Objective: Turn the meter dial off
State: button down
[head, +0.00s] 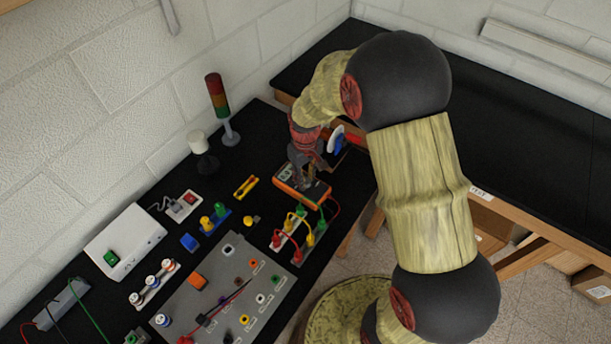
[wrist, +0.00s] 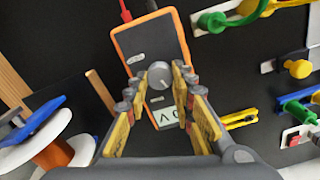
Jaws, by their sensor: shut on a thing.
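The orange-rimmed meter (head: 290,191) lies on the black bench, below my arm in the head view. In the wrist view the meter (wrist: 125,45) has a dark grey face, a round grey dial (wrist: 159,75) and a pale display (wrist: 165,117) that looks upside down and is partly covered by a finger. My gripper (wrist: 159,79) has its two fingertips on either side of the dial and is shut on it. In the head view my gripper (head: 303,178) is over the meter and hides the dial. The small labels on the face are too blurred to read.
Red and black leads (wrist: 125,8) plug into the meter's end. Several coloured cables on a socket strip (head: 300,240) stand close to it. A grey panel (head: 225,295), a white power box (head: 125,240) and a signal tower (head: 219,105) share the bench. A spool (wrist: 55,150) is near my gripper.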

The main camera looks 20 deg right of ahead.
jog(key=n, duration=0.3)
jog(key=shift+n+p, duration=0.3)
jog(key=shift+a+n, duration=0.1)
jog(key=shift+n, duration=1.8)
jog(key=shift+s, duration=0.1)
jog(key=c, duration=1.5)
grip_release()
jog(key=shift+p, duration=0.3)
jog(key=shift+r, duration=0.1)
notch_tip(320, 180, up, 12)
